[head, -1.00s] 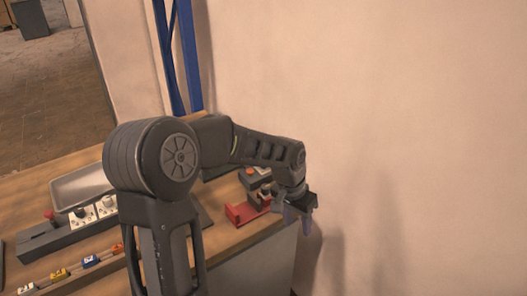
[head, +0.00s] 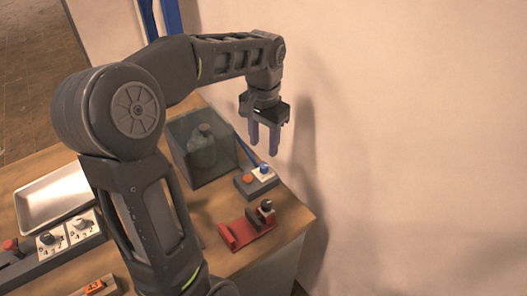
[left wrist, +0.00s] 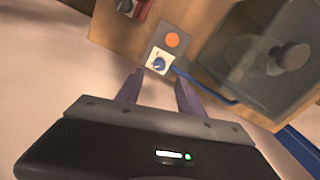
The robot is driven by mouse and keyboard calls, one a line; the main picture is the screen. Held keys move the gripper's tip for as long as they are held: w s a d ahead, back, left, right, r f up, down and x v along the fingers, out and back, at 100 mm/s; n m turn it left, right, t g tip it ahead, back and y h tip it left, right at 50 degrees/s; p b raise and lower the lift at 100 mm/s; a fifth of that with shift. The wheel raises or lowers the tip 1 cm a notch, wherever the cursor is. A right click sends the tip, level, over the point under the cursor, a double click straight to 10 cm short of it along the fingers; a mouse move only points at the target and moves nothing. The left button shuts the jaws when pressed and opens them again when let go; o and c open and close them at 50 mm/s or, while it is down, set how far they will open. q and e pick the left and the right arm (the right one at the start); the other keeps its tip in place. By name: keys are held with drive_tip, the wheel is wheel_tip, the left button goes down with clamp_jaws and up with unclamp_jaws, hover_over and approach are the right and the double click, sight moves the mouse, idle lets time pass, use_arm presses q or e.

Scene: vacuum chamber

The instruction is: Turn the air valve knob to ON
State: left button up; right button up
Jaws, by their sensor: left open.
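The air valve knob (head: 264,168) is a small blue knob on a white plate, set on a dark box (head: 257,188) beside an orange button (head: 247,179). In the left wrist view the knob (left wrist: 159,65) shows just beyond my fingertips, with a pale pointer mark; I cannot read its setting. My left gripper (head: 265,146) is open and empty, fingers pointing down, above the knob and apart from it. It also shows in the left wrist view (left wrist: 159,82). My right gripper is not in view.
A clear chamber (head: 183,150) with a dark flask inside stands left of the valve box, with a blue hose (head: 246,149) between. A red holder (head: 240,232) lies in front. A metal tray (head: 30,205) and knob panel (head: 82,228) are left. The wall is close on the right.

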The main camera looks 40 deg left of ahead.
sight(264, 165)
use_arm(q)
drive_tip(key=shift+s, duration=0.1)
wheel_tip(264, 165, down, 8)
drive_tip(key=shift+r+p, duration=0.1)
drive_tip(key=shift+p, duration=0.3)
drive_tip(key=shift+c, duration=0.6)
clamp_jaws()
